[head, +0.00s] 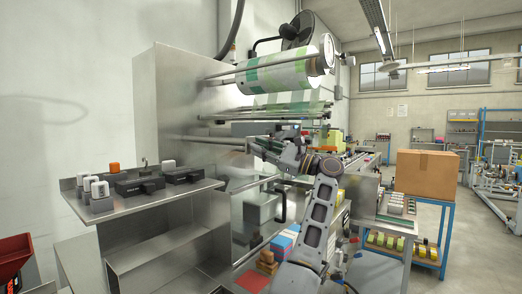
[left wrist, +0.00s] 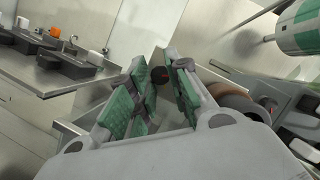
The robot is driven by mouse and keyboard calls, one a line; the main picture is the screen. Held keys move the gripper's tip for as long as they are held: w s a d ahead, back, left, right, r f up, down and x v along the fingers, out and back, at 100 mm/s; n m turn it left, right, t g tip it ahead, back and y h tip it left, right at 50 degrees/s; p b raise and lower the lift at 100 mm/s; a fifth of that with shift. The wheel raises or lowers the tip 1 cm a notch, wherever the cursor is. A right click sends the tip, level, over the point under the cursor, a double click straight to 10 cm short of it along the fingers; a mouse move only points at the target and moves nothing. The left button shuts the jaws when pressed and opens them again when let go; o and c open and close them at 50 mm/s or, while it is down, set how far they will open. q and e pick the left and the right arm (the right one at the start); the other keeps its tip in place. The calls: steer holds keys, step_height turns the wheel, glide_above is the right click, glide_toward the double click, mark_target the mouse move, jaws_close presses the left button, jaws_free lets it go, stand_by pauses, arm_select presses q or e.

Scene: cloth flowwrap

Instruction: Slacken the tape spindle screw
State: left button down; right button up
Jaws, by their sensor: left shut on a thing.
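My left gripper (head: 258,147) reaches in under the film rollers, at the front of the wrapping machine in the head view. A brown tape roll (left wrist: 236,101) sits to the right of the fingers. In the head view the knob is too small and covered to make out. My right gripper is in neither view.
A printed film roll (head: 280,75) hangs above the gripper. A steel shelf (head: 150,203) at left bears black boxes and white-capped pieces, one orange. A cardboard box (head: 425,172) stands on a blue rack at right. Open floor lies farther right.

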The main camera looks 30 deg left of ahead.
arm_select(q)
steer(key=shift+w+r+n+g+h+p, duration=0.2)
steer(key=shift+n+h+p, duration=0.65)
steer(key=shift+n, duration=1.3)
steer(key=shift+s+f+n+g+h+p, duration=0.1)
steer(key=shift+n+g+h+p, duration=0.15)
steer(key=shift+n+h+p, duration=1.25)
steer(key=shift+w+r+n+g+y+p, duration=0.1)
steer(key=shift+n+g+p, duration=0.2)
steer(key=shift+n, duration=2.45)
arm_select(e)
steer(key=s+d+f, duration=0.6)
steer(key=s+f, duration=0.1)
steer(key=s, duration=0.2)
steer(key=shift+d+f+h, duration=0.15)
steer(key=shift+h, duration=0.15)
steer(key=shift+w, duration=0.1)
arm_select(q)
steer(key=c, duration=1.3)
jaws_free()
steer(key=shift+c, duration=0.2)
steer(key=shift+r, duration=0.1)
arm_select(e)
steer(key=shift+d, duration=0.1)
arm_select(q)
steer(key=shift+d, duration=0.25)
